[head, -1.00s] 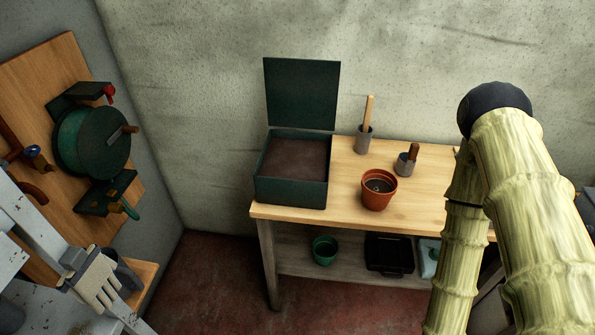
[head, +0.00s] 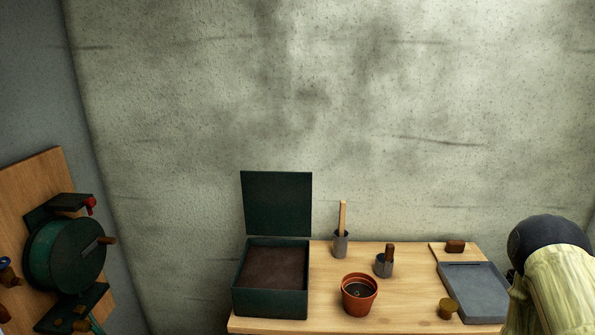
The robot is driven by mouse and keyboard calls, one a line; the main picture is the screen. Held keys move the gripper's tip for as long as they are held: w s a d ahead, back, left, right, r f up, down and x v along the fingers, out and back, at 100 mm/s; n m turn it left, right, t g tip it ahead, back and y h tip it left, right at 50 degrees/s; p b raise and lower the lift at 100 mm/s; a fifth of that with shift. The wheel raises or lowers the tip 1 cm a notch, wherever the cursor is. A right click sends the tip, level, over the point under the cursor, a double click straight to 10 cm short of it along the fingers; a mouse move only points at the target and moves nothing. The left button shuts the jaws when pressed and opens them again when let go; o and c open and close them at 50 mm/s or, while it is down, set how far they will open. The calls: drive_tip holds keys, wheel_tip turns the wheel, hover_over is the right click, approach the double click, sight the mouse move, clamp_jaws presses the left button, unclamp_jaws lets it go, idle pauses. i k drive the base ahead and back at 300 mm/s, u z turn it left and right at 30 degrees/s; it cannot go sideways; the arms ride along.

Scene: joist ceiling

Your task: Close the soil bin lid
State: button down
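The soil bin (head: 270,304) is a dark green box at the left end of the wooden bench, with brown soil inside. Its lid (head: 276,203) stands upright and open at the back edge, near the wall. My arm shows at the lower right, right of the bin and over the bench's right end. My gripper is outside the view, so its state does not show.
A terracotta pot (head: 359,294) stands right of the bin on the bench (head: 322,290). Behind it are two grey cups (head: 341,244) with wooden handles. A grey tray (head: 474,291) and a small brown knob-like object (head: 447,308) lie farther right. A green reel (head: 66,255) hangs at left.

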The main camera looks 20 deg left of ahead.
sight(276, 203)
drive_tip(key=k, duration=0.25)
drive_tip(key=u, duration=0.8)
